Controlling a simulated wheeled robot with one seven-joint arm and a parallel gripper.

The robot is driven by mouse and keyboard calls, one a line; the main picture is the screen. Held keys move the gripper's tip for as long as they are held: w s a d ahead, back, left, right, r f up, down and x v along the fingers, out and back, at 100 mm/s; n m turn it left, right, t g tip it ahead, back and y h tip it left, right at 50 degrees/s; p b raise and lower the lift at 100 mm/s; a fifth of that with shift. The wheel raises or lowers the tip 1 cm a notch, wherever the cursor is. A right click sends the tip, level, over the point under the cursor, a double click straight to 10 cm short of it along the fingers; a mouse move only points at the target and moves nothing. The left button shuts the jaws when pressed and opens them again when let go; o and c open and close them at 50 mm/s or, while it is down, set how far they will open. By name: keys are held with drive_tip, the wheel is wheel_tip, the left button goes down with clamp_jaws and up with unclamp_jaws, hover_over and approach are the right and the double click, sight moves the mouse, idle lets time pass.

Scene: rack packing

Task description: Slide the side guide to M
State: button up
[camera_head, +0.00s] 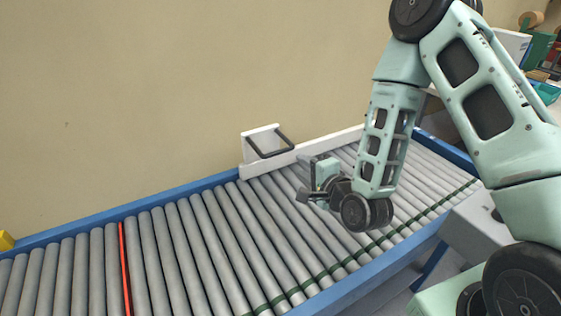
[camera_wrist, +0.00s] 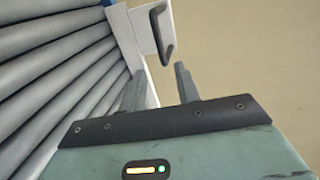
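The side guide (camera_head: 324,147) is a white rail along the wall side of the roller conveyor, with an upright plate and a dark loop handle (camera_head: 272,152) at its left end. In the wrist view the dark handle (camera_wrist: 163,38) shows at the top, ahead of the fingertips. My gripper (camera_head: 305,193) is above the rollers, in front of the guide and a little right of the handle. In the wrist view its two fingers (camera_wrist: 158,82) are apart with nothing between them. They do not appear to touch the handle. I see no readable M mark.
The grey rollers (camera_head: 180,245) are clear of goods. A red line (camera_head: 125,270) crosses the conveyor at the left. Blue frame edges (camera_head: 190,190) border it, and a beige wall (camera_head: 150,90) stands behind. A yellow piece (camera_head: 6,241) is at far left.

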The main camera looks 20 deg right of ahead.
sight(281, 152)
drive_tip(key=shift+w+a+f+b, duration=0.15)
drive_tip(key=shift+w+f+b, duration=0.4)
drive_tip(key=shift+b, duration=2.1)
drive_tip(key=p+x, duration=0.1)
drive_tip(key=x, duration=0.6)
drive_tip(key=p+x, duration=0.1)
drive_tip(key=x, duration=0.3)
drive_tip(key=shift+w+r+p, duration=0.3)
drive_tip(key=shift+w, duration=0.05)
clamp_jaws()
